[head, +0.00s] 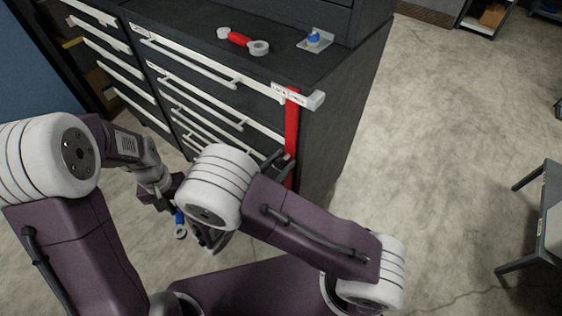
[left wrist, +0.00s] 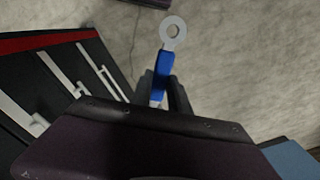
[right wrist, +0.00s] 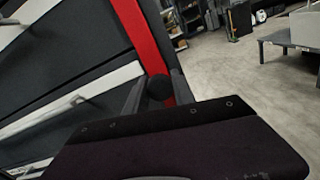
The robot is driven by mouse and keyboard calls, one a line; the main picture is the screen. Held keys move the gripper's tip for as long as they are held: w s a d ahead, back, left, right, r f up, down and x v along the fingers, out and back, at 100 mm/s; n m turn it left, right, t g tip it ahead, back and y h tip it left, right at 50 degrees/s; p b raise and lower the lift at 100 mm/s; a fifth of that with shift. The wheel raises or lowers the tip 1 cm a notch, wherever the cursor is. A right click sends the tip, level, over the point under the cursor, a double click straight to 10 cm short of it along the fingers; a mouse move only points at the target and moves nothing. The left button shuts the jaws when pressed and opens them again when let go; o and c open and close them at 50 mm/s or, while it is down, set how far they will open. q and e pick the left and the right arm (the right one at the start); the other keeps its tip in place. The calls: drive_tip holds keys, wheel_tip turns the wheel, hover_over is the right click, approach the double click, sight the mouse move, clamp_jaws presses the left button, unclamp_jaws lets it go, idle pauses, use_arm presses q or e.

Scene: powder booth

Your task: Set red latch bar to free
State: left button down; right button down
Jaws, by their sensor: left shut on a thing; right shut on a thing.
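The red latch bar (head: 291,130) stands upright along the right edge of the drawer cabinet's front; it also shows in the right wrist view (right wrist: 136,32). A black knob (right wrist: 159,87) is on the bar. My right gripper (head: 278,161) is shut on this knob, with one finger on each side of it in the right wrist view (right wrist: 157,92). A small label (head: 285,91) sits at the bar's top, too small to read surely. My left gripper (left wrist: 163,92) is shut on a blue-handled ring wrench (left wrist: 163,66), held above the floor beside the cabinet.
White drawer handles (head: 190,55) jut from the front. A grey table (head: 550,225) stands at right; the floor between is clear.

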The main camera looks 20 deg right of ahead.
use_arm(q)
drive_tip(key=shift+r, duration=0.2)
use_arm(e)
drive_tip(key=shift+s+d, duration=0.25)
drive_tip(key=shift+s, duration=0.05)
use_arm(q)
drive_tip(key=shift+r+p, duration=0.45)
drive_tip(key=shift+p, duration=0.2)
drive_tip(key=shift+w+f, duration=0.1)
drive_tip(key=shift+w, duration=0.05)
use_arm(e)
drive_tip(key=shift+s+d+f, duration=0.15)
drive_tip(key=shift+s+d, duration=0.85)
drive_tip(key=shift+s, duration=0.2)
drive_tip(key=c, duration=1.2)
unclamp_jaws()
use_arm(q)
drive_tip(key=shift+d, duration=0.1)
use_arm(e)
drive_tip(key=shift+o, duration=0.7)
drive_tip(key=shift+s+d, duration=0.1)
